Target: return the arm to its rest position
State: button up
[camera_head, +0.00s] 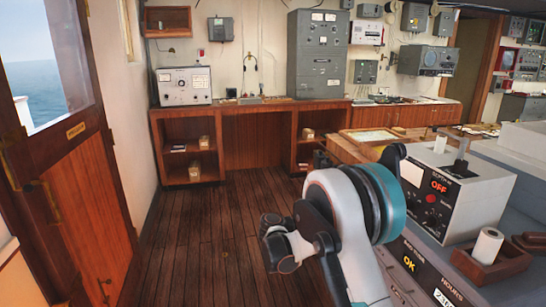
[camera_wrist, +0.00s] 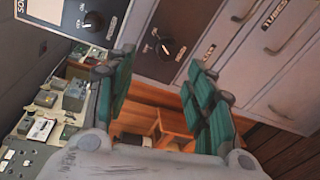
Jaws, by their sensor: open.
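My gripper (camera_wrist: 164,78) shows in the wrist view with its two green-padded fingers spread wide apart. It is open, and nothing is between the fingers. In the head view my arm, white with a teal joint band, is folded in the lower middle, in front of the console's left edge. I cannot make out the fingertips in that view.
A grey control box (camera_head: 438,212) with a red OFF display stands on the console at right. A white roll (camera_head: 487,245) sits in a wooden holder (camera_head: 508,262) beside it. A wooden door (camera_head: 85,215) is at left. The plank floor (camera_head: 215,260) between is clear. Grey drawers (camera_wrist: 285,45) face the wrist camera.

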jog(key=s+d+r+y, duration=0.3)
jog(key=s+r+y, duration=0.4)
jog(key=s+r, duration=0.45)
jog(key=s+a+f+m+t+y, duration=0.1)
jog(key=s+a+y, duration=0.1)
jog(key=s, duration=0.6)
jog(key=s+a+f+m+t+y, duration=0.1)
jog(key=s+a+m+y, duration=0.1)
jog(key=s, duration=0.6)
jog(key=s+a+f+m+t+y, duration=0.1)
jog(key=s+a+y, duration=0.3)
jog(key=s, duration=0.5)
jog(key=shift+a+m+t+y, duration=0.2)
jog(key=shift+m+t+y, duration=0.2)
jog(key=shift+m, duration=0.1)
